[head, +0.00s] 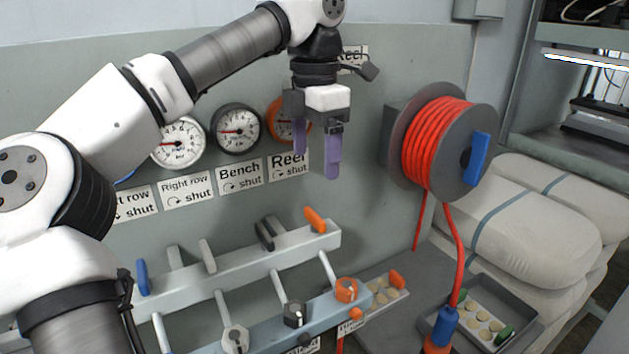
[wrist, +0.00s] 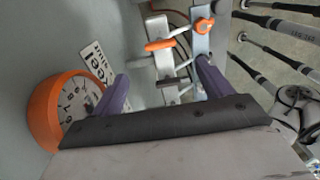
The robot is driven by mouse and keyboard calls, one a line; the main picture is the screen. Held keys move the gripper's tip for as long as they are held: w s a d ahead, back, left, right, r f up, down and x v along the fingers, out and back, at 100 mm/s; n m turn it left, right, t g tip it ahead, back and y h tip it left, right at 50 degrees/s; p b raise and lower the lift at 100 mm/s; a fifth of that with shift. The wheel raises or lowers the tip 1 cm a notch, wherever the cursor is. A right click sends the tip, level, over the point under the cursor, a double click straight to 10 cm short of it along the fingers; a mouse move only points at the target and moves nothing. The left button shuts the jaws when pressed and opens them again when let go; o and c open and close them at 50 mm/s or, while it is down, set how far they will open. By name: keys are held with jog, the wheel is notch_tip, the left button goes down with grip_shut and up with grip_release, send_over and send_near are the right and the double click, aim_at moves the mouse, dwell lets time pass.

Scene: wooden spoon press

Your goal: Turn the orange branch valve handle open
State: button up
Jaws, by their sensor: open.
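An orange lever handle (head: 315,219) sits at the right end of the upper white rail (head: 240,262), tilted down to the right in the head view. It also shows in the wrist view (wrist: 160,45), beyond the fingers. A round orange knob (head: 346,290) is on the lower blue-grey bar, also in the wrist view (wrist: 204,26). I cannot tell which of these is the branch valve handle. My gripper (head: 316,163) points down with its purple fingers apart, empty, above the orange lever and not touching it.
An orange-rimmed gauge (wrist: 42,112) is close beside my gripper. A "Reel shut" label (head: 288,165) is on the wall behind. A red hose reel (head: 437,140) juts out to the right. Blue, grey and black handles line the upper rail to the left.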

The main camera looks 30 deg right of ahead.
jog(key=shift+r, duration=1.2)
